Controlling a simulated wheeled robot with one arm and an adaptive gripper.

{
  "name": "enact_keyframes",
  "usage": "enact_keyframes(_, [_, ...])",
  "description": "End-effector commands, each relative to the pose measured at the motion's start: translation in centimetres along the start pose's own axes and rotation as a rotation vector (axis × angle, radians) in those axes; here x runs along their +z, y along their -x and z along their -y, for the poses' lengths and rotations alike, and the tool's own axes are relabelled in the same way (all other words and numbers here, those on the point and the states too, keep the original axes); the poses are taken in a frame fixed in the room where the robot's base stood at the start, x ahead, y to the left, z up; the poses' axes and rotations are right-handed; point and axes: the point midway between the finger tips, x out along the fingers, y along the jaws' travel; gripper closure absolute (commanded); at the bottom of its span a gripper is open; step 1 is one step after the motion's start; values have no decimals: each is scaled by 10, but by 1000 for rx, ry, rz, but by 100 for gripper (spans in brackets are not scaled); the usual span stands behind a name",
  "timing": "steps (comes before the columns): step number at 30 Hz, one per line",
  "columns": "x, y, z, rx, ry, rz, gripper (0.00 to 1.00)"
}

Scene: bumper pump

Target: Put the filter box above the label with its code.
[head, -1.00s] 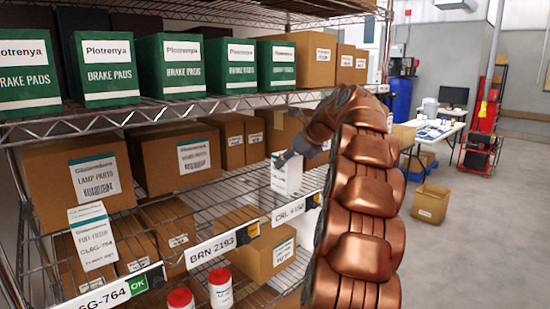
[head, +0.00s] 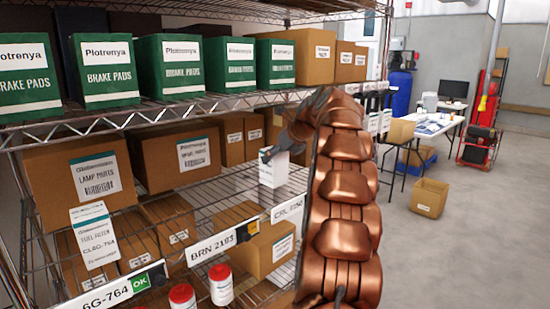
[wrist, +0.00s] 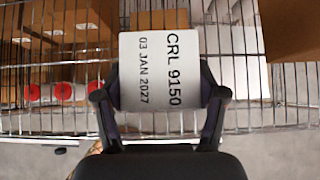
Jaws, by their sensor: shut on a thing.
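The white filter box (head: 272,171) is in my gripper (head: 266,155) over the wire shelf, behind the shelf-edge label CRL 9150 (head: 289,207). In the wrist view the box's top (wrist: 160,72) reads CRL 9150 and 03 JAN 2027. The fingers of my gripper (wrist: 160,108) are shut on its two sides. The box looks upright; I cannot tell whether its base touches the shelf. The label BRN 2193 (head: 213,247) is left of the CRL label.
Brown cartons (head: 80,180) fill the back of this shelf, and green brake pad boxes (head: 182,68) stand on the shelf above. Red-capped white containers (head: 220,287) and a carton (head: 262,245) are on a lower level. Open floor (head: 440,255) lies to the right.

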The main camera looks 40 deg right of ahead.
Motion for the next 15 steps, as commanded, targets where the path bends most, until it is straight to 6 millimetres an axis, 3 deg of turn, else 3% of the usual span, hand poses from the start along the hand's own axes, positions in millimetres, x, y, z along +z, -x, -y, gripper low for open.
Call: enact_keyframes(15, [-6,-5,-1,0,1,0,85])
